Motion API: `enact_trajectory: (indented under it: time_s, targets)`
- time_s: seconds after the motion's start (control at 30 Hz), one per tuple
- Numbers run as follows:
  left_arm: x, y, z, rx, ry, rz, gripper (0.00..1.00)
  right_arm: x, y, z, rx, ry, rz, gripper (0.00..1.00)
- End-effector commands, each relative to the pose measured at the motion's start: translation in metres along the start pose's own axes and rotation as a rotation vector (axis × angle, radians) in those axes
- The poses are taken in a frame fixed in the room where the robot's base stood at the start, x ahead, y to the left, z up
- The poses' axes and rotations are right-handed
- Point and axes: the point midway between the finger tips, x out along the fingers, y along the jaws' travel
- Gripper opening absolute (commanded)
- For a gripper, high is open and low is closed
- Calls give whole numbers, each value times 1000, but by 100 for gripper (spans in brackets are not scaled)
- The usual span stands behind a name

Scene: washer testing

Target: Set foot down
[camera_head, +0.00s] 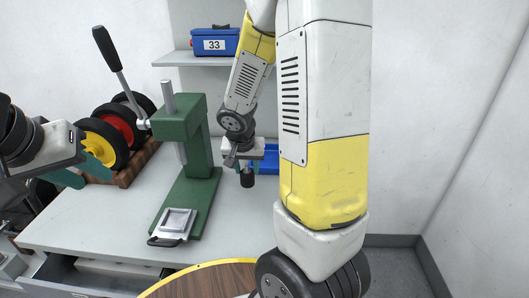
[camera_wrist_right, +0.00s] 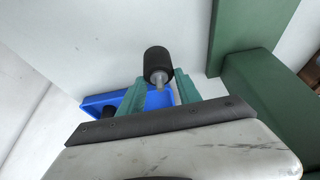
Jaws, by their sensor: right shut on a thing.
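The foot, a black cylinder with a metal stud (camera_wrist_right: 156,62), is between the green fingertips of my right gripper (camera_wrist_right: 161,88) in the wrist view. In the head view, my right gripper (camera_head: 243,158) is shut on it, and the black foot (camera_head: 247,180) hangs below the fingers over the table, right of the green press. Whether it touches the table cannot be told. My left gripper (camera_head: 80,173) is at the left, its green fingers apart and empty, in front of the wheels.
The green press (camera_head: 200,150) stands on the grey table (camera_head: 100,225) with a metal fixture (camera_head: 175,222) at its base. A blue tray (camera_wrist_right: 158,98) lies behind my right gripper. Colored wheels (camera_head: 105,140) stand at left. A blue box (camera_head: 215,42) sits on the shelf.

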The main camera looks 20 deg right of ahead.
Motion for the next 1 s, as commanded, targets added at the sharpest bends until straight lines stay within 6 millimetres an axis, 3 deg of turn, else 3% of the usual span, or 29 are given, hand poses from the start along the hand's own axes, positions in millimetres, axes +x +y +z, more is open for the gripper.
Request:
enact_trajectory:
  time_s: [0.2, 0.33, 1.0]
  targets:
    - [0, 0, 0, 0, 0, 0, 36, -19, 36, -4, 325, 1, 133, 0]
    - [0, 0, 0, 0, 0, 0, 36, -16, 43, -18, 391, -1, 161, 0]
    - [0, 0, 0, 0, 0, 0, 36, 49, 46, -173, 388, -1, 158, 0]
